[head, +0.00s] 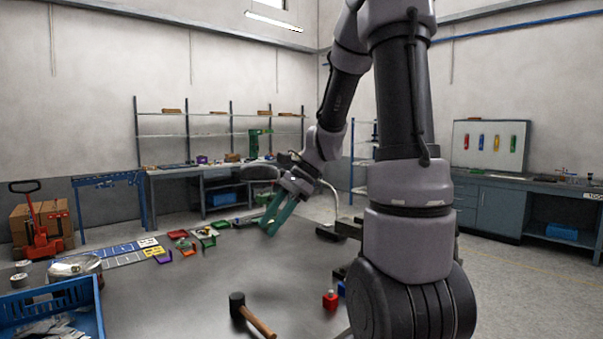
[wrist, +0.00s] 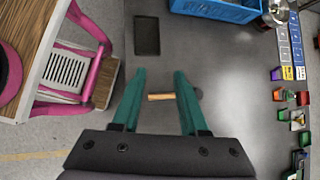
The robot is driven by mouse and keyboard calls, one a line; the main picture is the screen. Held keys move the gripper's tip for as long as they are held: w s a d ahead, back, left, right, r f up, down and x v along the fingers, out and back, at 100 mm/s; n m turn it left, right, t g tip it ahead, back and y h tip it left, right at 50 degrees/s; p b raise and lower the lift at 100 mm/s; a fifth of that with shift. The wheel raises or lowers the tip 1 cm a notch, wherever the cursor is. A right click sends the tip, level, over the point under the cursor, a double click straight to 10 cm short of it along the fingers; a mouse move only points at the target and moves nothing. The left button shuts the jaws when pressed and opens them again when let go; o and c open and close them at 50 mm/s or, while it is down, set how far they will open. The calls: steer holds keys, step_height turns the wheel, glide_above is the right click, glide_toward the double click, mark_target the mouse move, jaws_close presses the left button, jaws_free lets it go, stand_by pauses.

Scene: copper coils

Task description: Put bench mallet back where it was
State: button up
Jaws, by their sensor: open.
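The bench mallet lies on the grey table, with a black head (head: 237,304) and a wooden handle (head: 259,322) at the front of the head view. My gripper (head: 274,217) has teal fingers, is open and empty, and hangs above the table, apart from the mallet. In the wrist view, the mallet handle (wrist: 161,97) shows in the gap between the fingertips of my gripper (wrist: 160,78), farther off than they are. The mallet's dark head is partly hidden behind the right finger.
A blue crate (head: 97,293) stands at the table's left, beside a shiny metal bowl (head: 75,266). Small coloured bins (head: 183,246) and label cards line the far left. A small red object (head: 330,300) is right of the mallet. A dark flat tray (wrist: 147,35) lies beyond the fingers.

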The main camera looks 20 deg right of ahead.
steer(key=s+d+r+n+t+h, duration=0.2)
steer(key=s+r+n+t+h, duration=0.3)
steer(key=s+r+n, duration=0.6)
step_height(320, 180, up, 2)
steer(key=shift+s+d+r+t, duration=0.1)
steer(key=shift+s+d+t, duration=0.25)
steer(key=shift+t, duration=0.65)
